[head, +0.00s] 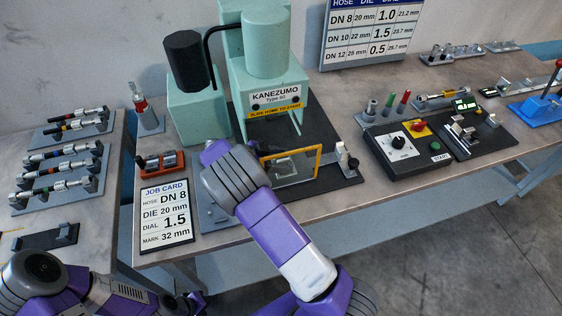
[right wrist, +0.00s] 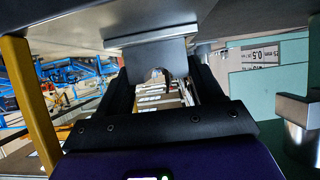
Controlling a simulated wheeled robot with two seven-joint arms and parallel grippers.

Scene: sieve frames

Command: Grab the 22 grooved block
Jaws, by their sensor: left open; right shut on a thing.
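In the right wrist view, my right gripper (right wrist: 160,75) is shut on a grey metal block (right wrist: 152,52) with a half-round groove in its edge. I cannot read any number on the block. In the head view, my right arm reaches to the front of the green press (head: 268,85), and its purple wrist hides the fingers and the block. My left gripper (head: 188,303) is low at the bottom left of the head view, partly cut off, open and away from the table top.
A job card (head: 165,212) lies at the table's front left. A yellow-framed clear guard (head: 291,165) stands right of my right wrist. The control box (head: 408,146) is further right. Hose assemblies on racks (head: 60,185) fill the left table.

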